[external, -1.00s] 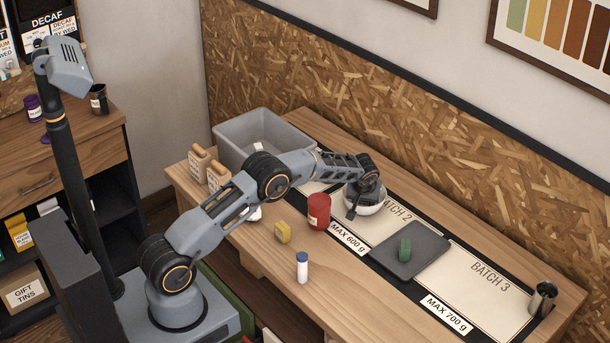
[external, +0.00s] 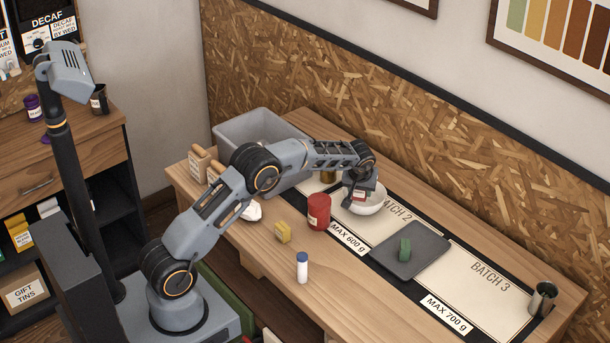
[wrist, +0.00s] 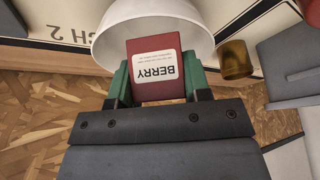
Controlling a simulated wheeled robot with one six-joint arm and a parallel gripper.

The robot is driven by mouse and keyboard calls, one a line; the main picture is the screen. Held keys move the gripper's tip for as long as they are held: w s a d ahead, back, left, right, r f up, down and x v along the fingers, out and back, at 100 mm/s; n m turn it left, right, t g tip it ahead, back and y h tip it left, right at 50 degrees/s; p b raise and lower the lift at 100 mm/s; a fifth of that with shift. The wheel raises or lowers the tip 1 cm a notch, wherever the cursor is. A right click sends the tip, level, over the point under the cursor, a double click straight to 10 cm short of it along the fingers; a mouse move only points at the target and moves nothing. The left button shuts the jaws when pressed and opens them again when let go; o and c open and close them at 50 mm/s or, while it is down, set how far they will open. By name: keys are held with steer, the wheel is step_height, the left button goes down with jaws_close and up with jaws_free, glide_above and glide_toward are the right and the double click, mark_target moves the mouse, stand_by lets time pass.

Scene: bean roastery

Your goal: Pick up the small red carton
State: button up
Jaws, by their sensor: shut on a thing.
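The small red carton (wrist: 155,68), with a white label reading BERRY, is between the green fingers of my gripper (wrist: 158,82) in the wrist view. My gripper is shut on it. In the external view the carton (external: 359,195) shows as a small red and white patch at my gripper (external: 358,192), in front of the white bowl (external: 372,207). The bowl's rim (wrist: 108,45) is behind the carton in the wrist view. I cannot tell whether the carton touches the bowl.
A red canister (external: 319,211) stands left of the bowl, and an amber jar (wrist: 236,60) is near it. A grey bin (external: 228,158) is at the back left. A dark tray (external: 425,255) holds a green object. A yellow block (external: 283,232) and a white bottle (external: 302,268) stand in front.

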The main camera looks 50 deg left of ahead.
steer(key=s+r+b, duration=0.1)
steer(key=s+r, duration=0.1)
steer(key=r, duration=0.1)
steer(key=shift+s, duration=0.25)
steer(key=s+d+r+n+t+y+b, duration=0.2)
steer(key=s+r+y+b, duration=0.1)
steer(key=s+r+b, duration=0.75)
steer(key=p, duration=0.4)
glide_above(355, 193)
steer(key=w+d, duration=0.1)
steer(key=d, duration=0.1)
steer(key=f, duration=0.8)
steer(key=shift+w+a+f, duration=0.1)
steer(key=shift+w+a, duration=0.1)
steer(key=shift+w+f, duration=0.5)
steer(key=shift+f, duration=1.75)
steer(key=shift+f, duration=0.1)
